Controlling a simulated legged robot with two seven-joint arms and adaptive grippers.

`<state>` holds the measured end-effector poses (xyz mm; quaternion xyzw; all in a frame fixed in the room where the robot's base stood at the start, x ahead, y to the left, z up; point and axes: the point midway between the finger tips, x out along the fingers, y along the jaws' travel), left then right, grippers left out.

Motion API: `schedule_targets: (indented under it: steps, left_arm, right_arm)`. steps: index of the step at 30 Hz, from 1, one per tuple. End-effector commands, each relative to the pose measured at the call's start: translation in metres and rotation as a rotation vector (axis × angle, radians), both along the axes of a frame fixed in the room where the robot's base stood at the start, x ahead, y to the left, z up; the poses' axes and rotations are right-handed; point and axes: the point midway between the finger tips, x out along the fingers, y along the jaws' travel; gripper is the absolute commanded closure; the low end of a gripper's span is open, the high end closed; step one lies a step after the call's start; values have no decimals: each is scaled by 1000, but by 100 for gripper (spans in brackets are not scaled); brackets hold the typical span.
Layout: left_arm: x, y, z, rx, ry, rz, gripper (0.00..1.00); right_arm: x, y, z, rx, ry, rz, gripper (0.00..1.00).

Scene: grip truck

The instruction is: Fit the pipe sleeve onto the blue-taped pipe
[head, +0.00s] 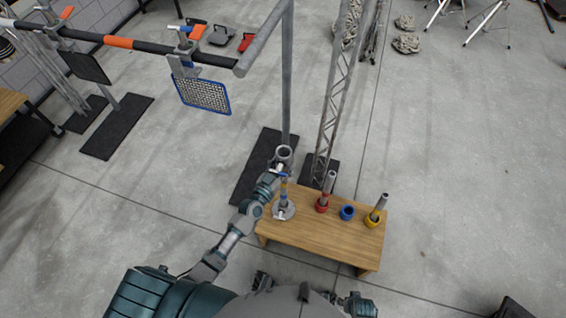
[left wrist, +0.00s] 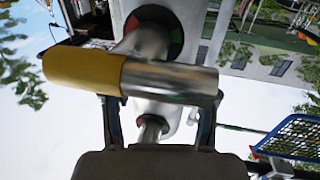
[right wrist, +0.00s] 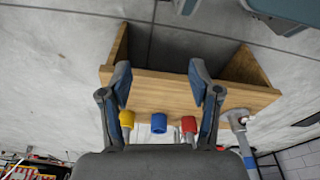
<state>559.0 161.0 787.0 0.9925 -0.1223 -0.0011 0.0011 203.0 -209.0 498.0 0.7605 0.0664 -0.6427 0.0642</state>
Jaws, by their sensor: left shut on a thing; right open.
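My left gripper (left wrist: 158,108) is shut on a bare metal piece with a yellow band (left wrist: 85,72), which lies across its fingers in the left wrist view. In the head view this gripper (head: 276,173) is beside the top of an upright pipe (head: 284,193) on a round grey base at the table's left end. My right gripper (right wrist: 160,75) is open and empty, facing the table.
On the wooden table (head: 300,236) stand a red holder (head: 322,207) with a pipe, an empty-looking blue holder (head: 347,213), and a yellow holder (head: 372,220) with a leaning pipe. A lattice mast (head: 335,100) and a grey post (head: 287,80) rise behind.

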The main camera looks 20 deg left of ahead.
Motion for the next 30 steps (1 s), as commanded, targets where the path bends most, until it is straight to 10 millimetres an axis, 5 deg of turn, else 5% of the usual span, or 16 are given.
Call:
schedule_targets:
  steps: [30]
  left_arm:
    - [0, 0, -16, 1, -3, 4, 100]
  right_arm:
    - [7, 0, 28, 1, -7, -4, 38]
